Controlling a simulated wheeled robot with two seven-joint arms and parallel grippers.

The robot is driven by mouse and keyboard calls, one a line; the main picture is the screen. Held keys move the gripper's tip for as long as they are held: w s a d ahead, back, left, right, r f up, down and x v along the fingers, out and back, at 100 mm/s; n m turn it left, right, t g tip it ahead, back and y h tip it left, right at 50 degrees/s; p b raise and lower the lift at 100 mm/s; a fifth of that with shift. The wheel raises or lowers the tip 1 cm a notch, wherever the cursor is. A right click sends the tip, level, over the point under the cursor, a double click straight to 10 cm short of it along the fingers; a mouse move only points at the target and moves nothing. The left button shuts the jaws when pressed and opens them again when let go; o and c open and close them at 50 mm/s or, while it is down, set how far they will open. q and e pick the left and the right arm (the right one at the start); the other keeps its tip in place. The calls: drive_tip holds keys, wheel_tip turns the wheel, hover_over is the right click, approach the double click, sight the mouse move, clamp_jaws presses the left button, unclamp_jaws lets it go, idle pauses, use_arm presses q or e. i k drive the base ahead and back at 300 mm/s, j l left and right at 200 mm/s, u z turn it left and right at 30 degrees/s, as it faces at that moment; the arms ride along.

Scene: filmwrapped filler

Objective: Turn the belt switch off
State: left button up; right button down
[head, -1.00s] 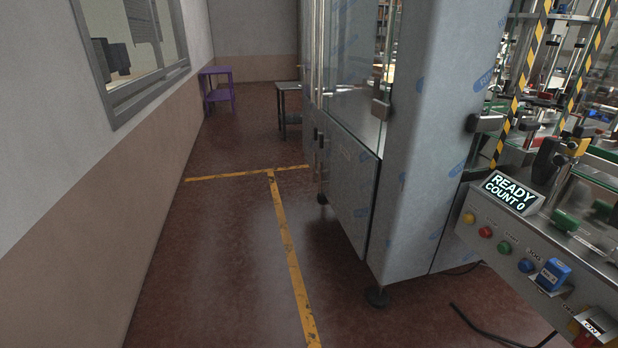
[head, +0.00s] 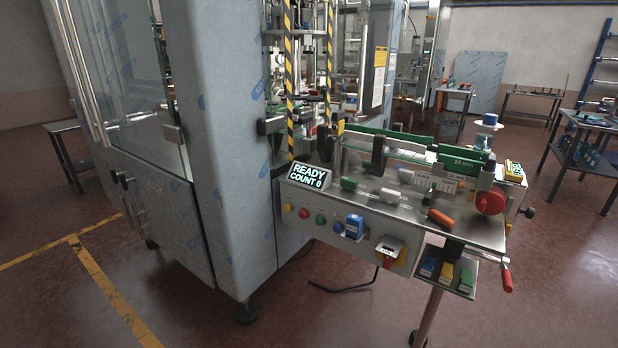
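The control panel (head: 330,222) is on the front of the filler's conveyor bench, right of the big grey machine column. A rotary-looking switch (head: 390,248) with a pale plate and red below it sits at the panel's right end. A blue switch or device (head: 354,227) sits left of it. Labels are too small to read, so I cannot tell which is the belt switch or its position. The lit display (head: 308,177) reads READY, COUNT 0. Neither of my grippers is in view.
Yellow, red, green and blue buttons (head: 304,213) line the panel's left. A small tray (head: 447,270) with coloured blocks hangs below the bench on the right. A black cable (head: 345,289) lies on the floor. Open floor (head: 340,325) lies in front.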

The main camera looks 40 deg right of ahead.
sight(388, 261)
drive_tip(key=z, duration=1.8)
